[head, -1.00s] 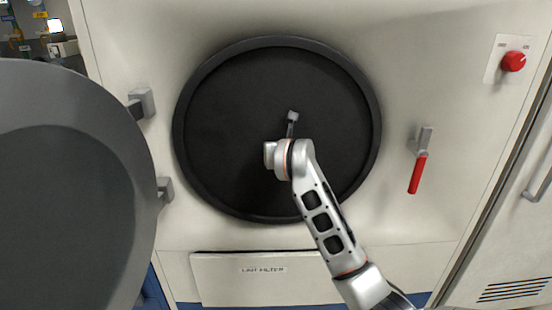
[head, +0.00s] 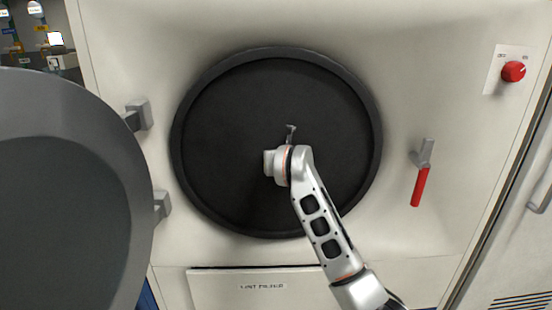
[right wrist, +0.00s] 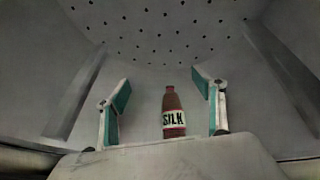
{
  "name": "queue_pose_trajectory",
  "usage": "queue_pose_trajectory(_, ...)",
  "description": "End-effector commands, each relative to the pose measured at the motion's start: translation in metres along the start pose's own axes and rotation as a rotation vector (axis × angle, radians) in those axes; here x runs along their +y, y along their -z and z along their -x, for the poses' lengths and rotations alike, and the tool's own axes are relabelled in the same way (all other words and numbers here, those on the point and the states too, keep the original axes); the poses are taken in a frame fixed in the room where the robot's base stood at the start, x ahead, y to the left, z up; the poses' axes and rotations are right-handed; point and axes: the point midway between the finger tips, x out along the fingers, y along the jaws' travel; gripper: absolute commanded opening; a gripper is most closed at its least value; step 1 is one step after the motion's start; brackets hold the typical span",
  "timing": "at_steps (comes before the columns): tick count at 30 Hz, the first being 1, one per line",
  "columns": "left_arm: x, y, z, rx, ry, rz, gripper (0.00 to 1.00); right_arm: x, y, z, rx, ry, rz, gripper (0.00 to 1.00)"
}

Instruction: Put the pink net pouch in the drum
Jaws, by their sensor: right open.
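The drum (head: 230,130) is a round dark opening with a black rim in a cream machine front. My right arm reaches into it, and my right gripper (head: 290,132) shows small inside the opening. In the right wrist view my right gripper (right wrist: 161,92) is open, its two teal-padded fingers apart. A reddish-brown bottle (right wrist: 173,118) labelled SILK stands upright, seen between the fingers; neither finger touches it. Grey perforated drum wall lies behind. No pink net pouch can be made out in either view. My left gripper is out of view.
The round grey door (head: 65,200) stands open on its hinges at the left. A red-handled lever (head: 420,185) and a red knob (head: 513,71) are on the right of the machine front. A lint filter panel (head: 262,287) is below the drum.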

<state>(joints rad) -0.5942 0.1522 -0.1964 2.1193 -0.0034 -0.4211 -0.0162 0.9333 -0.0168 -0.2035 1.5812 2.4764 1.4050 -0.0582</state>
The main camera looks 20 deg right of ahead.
Motion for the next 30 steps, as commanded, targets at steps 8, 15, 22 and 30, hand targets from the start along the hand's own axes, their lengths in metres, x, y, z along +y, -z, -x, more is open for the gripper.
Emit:
queue_pose_trajectory(8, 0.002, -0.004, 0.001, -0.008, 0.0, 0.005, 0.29, 0.001, 0.001, 0.013, 0.0, -0.001, 0.0, 0.69)
queue_pose_trajectory(15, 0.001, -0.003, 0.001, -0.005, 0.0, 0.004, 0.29, 0.0, 0.001, 0.057, -0.001, -0.002, -0.002, 0.69)
queue_pose_trajectory(22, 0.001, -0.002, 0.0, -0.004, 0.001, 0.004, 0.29, 0.001, 0.0, 0.099, -0.001, -0.002, -0.002, 0.69)
queue_pose_trajectory(30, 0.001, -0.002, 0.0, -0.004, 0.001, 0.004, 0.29, 0.0, 0.0, 0.12, 0.0, 0.0, 0.0, 0.69)
